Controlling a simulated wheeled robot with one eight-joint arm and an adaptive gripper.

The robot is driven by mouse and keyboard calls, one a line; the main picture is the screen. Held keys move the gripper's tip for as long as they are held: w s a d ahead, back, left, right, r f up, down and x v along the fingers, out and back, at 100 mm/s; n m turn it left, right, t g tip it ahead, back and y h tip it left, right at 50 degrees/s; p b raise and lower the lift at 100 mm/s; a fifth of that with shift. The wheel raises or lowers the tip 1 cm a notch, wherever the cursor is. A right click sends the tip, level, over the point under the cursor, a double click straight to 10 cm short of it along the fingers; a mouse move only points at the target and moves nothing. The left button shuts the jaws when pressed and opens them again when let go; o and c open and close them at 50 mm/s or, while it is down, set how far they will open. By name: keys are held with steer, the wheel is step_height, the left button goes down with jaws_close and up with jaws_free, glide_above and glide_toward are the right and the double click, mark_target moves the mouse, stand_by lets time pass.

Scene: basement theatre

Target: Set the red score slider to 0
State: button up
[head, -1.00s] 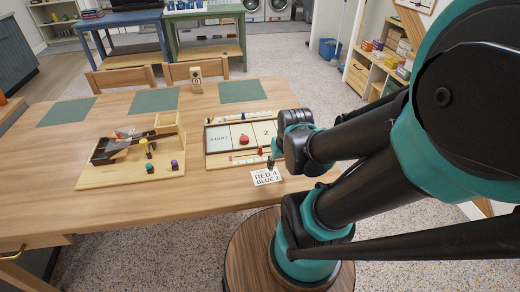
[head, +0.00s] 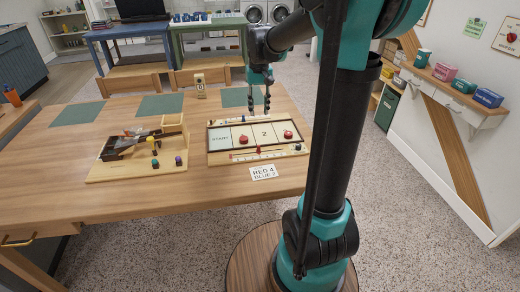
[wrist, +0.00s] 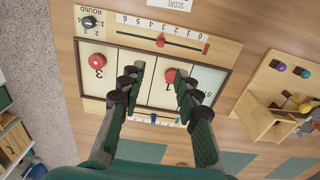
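The board game (head: 228,122) lies on the wooden table, with START, 2 and 3 panels. The red score slider (head: 258,150) is on the near edge scale; in the wrist view (wrist: 161,40) it stands in the middle of the 0 to 6 scale, around 3 or 4, with 0 at the right end. A red block (wrist: 206,48) is by that 0 end. My gripper (head: 260,112) is above the board's far half, away from the slider. In the wrist view its two fingers (wrist: 156,88) are spread apart with nothing gripped.
Two red pucks, one at left (head: 243,139) and one at right (head: 288,134), lie on the board. A blue slider (wrist: 153,118) is on the far edge. A black round dial (wrist: 88,22) is at one corner. A score card (head: 264,172) and a wooden game (head: 140,165) are nearby.

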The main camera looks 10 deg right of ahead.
mark_target(258, 149)
steer(key=f, duration=1.7)
steer(key=shift+w+a, duration=0.1)
steer(key=shift+w, duration=0.1)
steer(key=shift+c, duration=0.3)
jaws_close()
